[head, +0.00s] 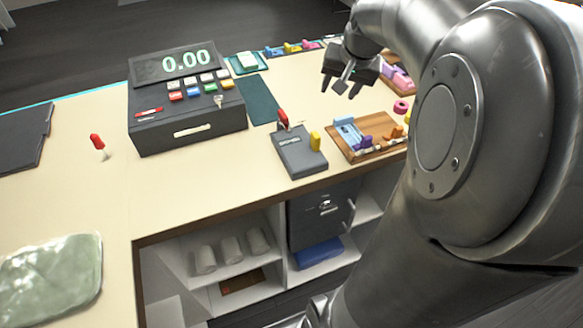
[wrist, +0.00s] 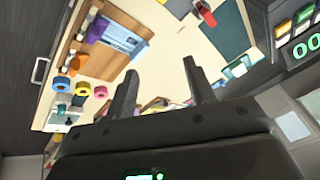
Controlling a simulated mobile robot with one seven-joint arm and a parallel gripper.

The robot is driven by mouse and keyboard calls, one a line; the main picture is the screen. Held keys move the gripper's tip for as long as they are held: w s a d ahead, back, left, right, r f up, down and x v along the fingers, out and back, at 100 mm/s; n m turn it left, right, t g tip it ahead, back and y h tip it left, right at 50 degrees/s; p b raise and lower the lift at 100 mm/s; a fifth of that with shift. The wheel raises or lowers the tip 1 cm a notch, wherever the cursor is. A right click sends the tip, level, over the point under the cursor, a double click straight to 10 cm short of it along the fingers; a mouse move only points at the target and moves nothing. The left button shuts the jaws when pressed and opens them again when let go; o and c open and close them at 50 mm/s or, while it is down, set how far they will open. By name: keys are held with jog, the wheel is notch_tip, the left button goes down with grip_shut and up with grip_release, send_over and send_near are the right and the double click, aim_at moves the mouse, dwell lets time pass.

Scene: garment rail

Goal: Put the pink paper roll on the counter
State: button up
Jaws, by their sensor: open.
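The pink paper roll (head: 401,107) is a small ring on the right part of the cream counter (head: 216,154), right of my gripper (head: 340,92) and partly beside my arm. In the wrist view the pink roll (wrist: 101,92) is at the left, in a row with a yellow roll (wrist: 83,88) and a blue roll (wrist: 62,84). I cannot tell whether it rests directly on the counter or on a holder. My gripper is open and empty above the counter, with the roll outside its fingers. In the wrist view its fingers (wrist: 160,68) point toward the counter.
A wooden tray (head: 365,150) with small coloured items is near the front edge. A grey card terminal (head: 299,158) and a black cash register (head: 187,122) stand to its left. A green cloth (head: 50,280) lies at far left. My arm hides the counter's right end.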

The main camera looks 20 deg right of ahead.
jog(key=s+a+f+n, duration=0.1)
jog(key=s+a+n, duration=0.5)
jog(key=s+a, duration=1.1)
jog(key=shift+s+a+f+t, duration=0.15)
jog(key=shift+a+f+t, duration=0.25)
jog(key=shift+a, duration=0.55)
